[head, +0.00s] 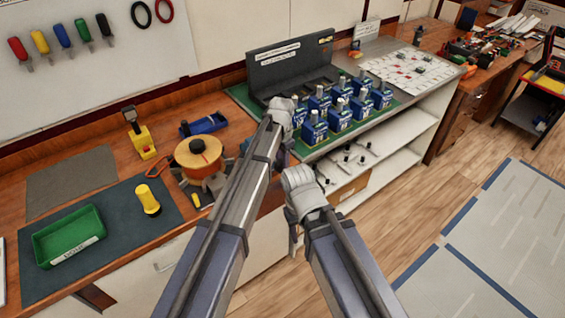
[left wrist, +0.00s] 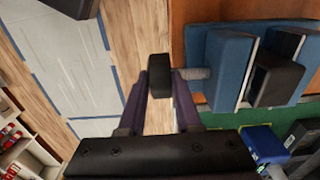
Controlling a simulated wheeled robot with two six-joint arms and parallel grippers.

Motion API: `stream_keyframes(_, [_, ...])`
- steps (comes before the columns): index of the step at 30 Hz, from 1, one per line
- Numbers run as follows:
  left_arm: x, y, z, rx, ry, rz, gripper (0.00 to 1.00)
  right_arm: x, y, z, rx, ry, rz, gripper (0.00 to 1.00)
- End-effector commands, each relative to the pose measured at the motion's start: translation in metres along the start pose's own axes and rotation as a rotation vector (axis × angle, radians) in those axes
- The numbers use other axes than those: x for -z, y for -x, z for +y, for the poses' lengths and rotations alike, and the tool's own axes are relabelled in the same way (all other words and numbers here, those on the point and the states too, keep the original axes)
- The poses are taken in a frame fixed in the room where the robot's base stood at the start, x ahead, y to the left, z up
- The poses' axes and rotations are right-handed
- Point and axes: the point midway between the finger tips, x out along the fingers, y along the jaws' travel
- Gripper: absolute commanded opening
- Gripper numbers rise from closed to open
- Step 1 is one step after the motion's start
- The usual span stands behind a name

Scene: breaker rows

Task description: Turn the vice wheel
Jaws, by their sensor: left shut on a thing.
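The blue vice (left wrist: 225,65) stands at the front edge of the wooden bench in the left wrist view, with dark jaw faces. A grey screw (left wrist: 194,73) runs from it to the small black vice wheel (left wrist: 158,76), which juts out past the bench edge over the floor. My left gripper (left wrist: 159,88) is shut on the wheel, one purple finger on each side. In the head view my left arm covers most of the vice and the wheel. My right arm reaches in beside it; its fingers are hidden.
Blue breakers (head: 314,128) stand in rows on a green mat right of my left arm. An orange-topped round thing (head: 198,152), a yellow piece (head: 148,199) and a green tray (head: 70,236) are on the bench to the left. The floor (head: 415,215) at right is clear.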

Motion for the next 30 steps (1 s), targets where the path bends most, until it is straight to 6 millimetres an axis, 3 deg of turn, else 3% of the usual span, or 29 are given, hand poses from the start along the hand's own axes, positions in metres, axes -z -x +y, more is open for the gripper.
stream_keyframes(14, [-0.011,-0.005,0.003,-0.001,0.002,0.320,0.00,0.001,-0.017,-0.002,0.000,0.000,0.000,0.50])
stream_keyframes(30, [-0.016,-0.013,0.002,-0.001,0.002,0.825,0.00,0.005,-0.086,-0.008,0.000,0.000,0.000,0.50])
